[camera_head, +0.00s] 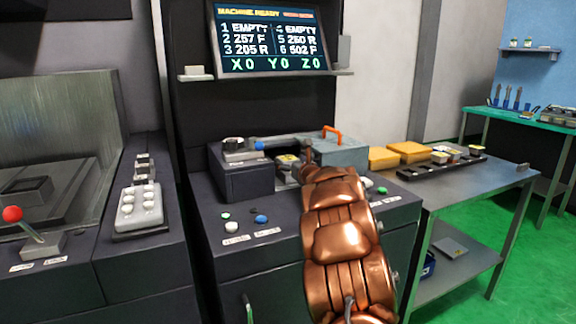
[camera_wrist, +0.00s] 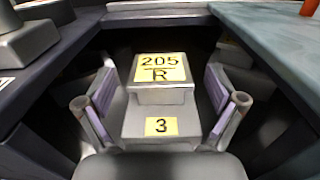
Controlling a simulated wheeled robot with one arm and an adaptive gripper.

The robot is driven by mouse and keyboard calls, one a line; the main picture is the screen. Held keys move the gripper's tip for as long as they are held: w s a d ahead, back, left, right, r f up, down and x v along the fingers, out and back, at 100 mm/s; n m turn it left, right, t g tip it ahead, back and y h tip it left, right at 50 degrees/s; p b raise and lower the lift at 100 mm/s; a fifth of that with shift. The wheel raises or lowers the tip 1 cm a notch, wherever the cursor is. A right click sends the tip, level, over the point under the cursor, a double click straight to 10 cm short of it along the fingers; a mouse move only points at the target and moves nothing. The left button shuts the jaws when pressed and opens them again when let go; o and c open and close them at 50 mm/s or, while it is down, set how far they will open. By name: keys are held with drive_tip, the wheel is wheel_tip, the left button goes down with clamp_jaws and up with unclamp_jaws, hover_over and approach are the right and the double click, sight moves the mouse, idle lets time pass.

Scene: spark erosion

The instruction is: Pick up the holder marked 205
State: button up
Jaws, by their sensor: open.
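The holder marked 205 R (camera_wrist: 160,95) is a grey block with a yellow label on top, in the middle of the wrist view. It sits above a grey base with a yellow label 3 (camera_wrist: 160,126). My gripper (camera_wrist: 160,105) is open, with one finger on each side of the holder; the wrist view shows gaps between fingers and block. In the head view my copper-coloured arm reaches to the machine's recess, where a small yellow label (camera_head: 287,158) shows. My arm hides most of the gripper and holder there.
Dark machine walls flank the recess closely on both sides. A grey box with an orange handle (camera_head: 331,131) stands at its right. The screen (camera_head: 270,38) lists 3 as 205 R. Yellow boxes (camera_head: 408,151) and a dark rack (camera_head: 440,166) lie on the metal table at right.

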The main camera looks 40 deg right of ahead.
drive_tip(key=shift+x, duration=1.15)
drive_tip(key=c, duration=1.5)
